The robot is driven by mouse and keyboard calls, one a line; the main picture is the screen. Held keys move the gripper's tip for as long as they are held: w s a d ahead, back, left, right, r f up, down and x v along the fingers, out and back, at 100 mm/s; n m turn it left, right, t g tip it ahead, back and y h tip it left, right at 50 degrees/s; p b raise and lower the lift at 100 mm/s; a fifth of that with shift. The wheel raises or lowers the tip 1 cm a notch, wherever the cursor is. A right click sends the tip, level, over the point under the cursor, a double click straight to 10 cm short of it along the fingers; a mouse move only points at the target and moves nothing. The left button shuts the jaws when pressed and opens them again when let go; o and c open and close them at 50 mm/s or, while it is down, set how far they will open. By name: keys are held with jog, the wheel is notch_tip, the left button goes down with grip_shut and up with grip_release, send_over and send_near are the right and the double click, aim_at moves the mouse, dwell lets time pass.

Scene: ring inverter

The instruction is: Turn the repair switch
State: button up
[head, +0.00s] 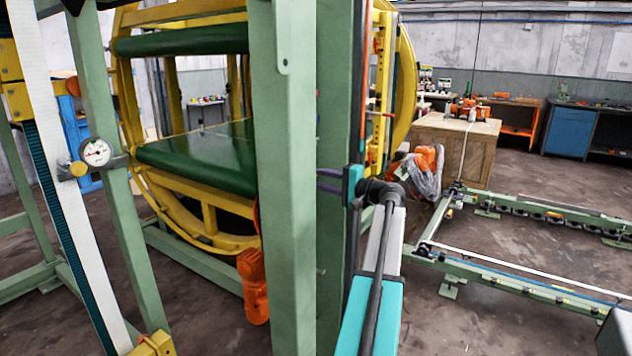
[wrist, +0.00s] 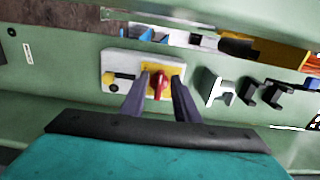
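The repair switch, a red handle (wrist: 160,86) on a yellow square plate (wrist: 178,72), shows in the wrist view on a pale mounting plate on a green panel. My gripper (wrist: 160,80) has its two dark purple fingers on either side of the red handle. The fingers are apart, with yellow plate showing between them and the handle, so it appears open. I cannot tell exactly how deep the tips reach. In the head view my gripper (head: 322,181) points left at the green post, with its teal body beside the post. The switch is hidden there.
In the wrist view a black and yellow control (wrist: 121,82) sits left of the switch, and several brackets or hooks (wrist: 250,92) project on the right. The head view shows the green post (head: 285,180), yellow ring (head: 408,85) and a wooden crate (head: 455,150).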

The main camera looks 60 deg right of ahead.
jog(key=s, duration=1.4)
jog(key=shift+b, duration=0.35)
